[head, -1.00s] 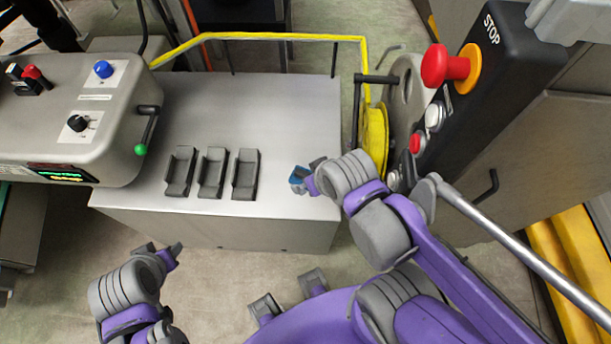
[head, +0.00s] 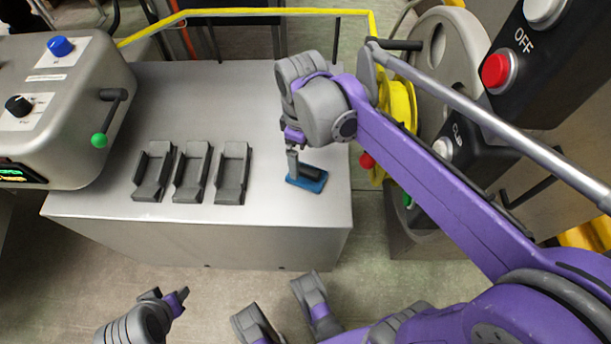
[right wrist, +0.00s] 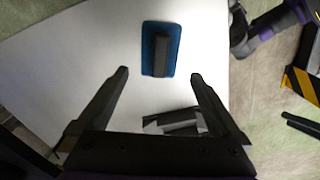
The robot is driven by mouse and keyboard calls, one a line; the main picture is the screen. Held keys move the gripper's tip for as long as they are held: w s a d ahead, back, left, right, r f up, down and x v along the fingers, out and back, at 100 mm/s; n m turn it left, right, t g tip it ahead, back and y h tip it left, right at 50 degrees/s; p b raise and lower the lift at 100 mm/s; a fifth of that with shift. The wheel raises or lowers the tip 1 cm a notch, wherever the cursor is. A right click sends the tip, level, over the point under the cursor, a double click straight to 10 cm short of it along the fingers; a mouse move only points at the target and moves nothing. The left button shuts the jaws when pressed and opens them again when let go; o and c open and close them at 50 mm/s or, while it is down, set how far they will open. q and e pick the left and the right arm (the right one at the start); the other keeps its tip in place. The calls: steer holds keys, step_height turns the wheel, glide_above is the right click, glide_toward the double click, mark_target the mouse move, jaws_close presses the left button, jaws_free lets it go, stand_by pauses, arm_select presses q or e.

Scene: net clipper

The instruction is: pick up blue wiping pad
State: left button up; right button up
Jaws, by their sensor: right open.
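The blue wiping pad (head: 307,179) lies flat on the grey metal table near its front right corner, with a dark grip bar on top. It also shows in the right wrist view (right wrist: 173,55), ahead of and between the fingers. My right gripper (head: 293,158) is just above the pad's left end in the head view; the wrist view shows its two fingers (right wrist: 158,75) spread apart with nothing between them. My left gripper (head: 178,297) is at the lower left, off the table and empty; its two fingers stand apart.
Several grey holders (head: 192,172) stand on the table (head: 190,105) left of the pad. A grey machine (head: 75,130) with knobs and a green-tipped lever is at the left. A control panel (head: 510,65) and a yellow reel (head: 398,105) are at the right.

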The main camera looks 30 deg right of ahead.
mark_target(307, 169)
step_height(307, 169, down, 2)
steer(key=shift+f, duration=0.2)
steer(key=f, duration=0.1)
steer(key=f+b, duration=0.1)
steer(key=f, duration=0.1)
steer(key=f+b, duration=0.1)
steer(key=f, duration=0.1)
steer(key=shift+s+d, duration=0.3)
steer(key=c, duration=1.4)
steer(key=shift+o, duration=0.2)
step_height(307, 169, up, 10)
steer(key=p, duration=0.3)
